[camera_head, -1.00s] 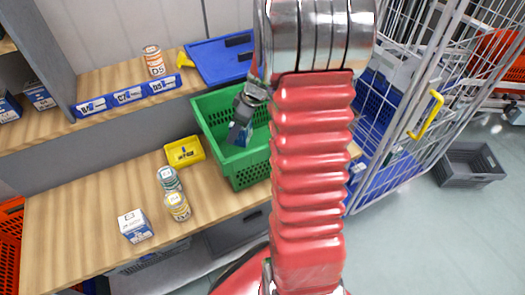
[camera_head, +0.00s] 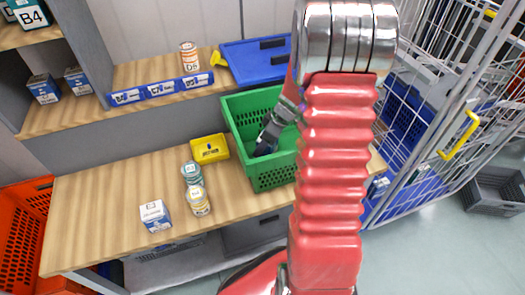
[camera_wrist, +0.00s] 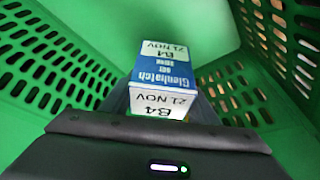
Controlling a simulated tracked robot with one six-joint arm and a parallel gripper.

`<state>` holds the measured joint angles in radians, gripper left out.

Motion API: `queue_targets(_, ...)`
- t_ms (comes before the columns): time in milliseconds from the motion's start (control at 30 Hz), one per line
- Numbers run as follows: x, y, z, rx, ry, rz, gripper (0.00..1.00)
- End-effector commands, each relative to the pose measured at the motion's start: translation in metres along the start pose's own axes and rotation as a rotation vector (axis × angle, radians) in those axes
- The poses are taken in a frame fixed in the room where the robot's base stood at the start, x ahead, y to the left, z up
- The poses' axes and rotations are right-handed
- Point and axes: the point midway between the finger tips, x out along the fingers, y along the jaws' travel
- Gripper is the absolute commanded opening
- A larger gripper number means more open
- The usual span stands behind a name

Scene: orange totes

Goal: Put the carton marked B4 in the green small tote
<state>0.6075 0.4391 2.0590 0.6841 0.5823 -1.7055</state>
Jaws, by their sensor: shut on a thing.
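The carton marked B4 (camera_wrist: 165,75), blue and white with the print "21 NOV", is held in my gripper (camera_head: 267,145). The wrist view shows it between the jaws, inside the green tote with green walls on both sides. I cannot tell whether it touches the tote floor. In the head view the green small tote (camera_head: 272,178) stands on the wooden bench, and my gripper reaches down inside it. My red arm hides the tote's right part, and the carton is mostly hidden there.
A yellow bin (camera_head: 209,149) stands left of the tote. Two jars (camera_head: 198,200) and a white-blue carton (camera_head: 155,215) stand on the bench. Another item marked B4 (camera_head: 29,15) sits at upper left. A wire cage (camera_head: 440,110) stands right.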

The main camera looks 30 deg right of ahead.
Motion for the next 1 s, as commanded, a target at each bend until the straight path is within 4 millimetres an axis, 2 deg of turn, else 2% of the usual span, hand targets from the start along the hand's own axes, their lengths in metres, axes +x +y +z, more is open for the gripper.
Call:
queue_targets(400,0.033,0.0,0.014,0.002,0.0,0.0,0.24)
queue_targets(767,0.035,0.001,0.015,0.002,0.0,0.001,0.24)
queue_targets(800,0.036,0.0,0.016,0.002,0.0,0.001,0.55)
queue_targets(1000,0.036,0.0,0.015,0.002,0.0,0.001,0.69)
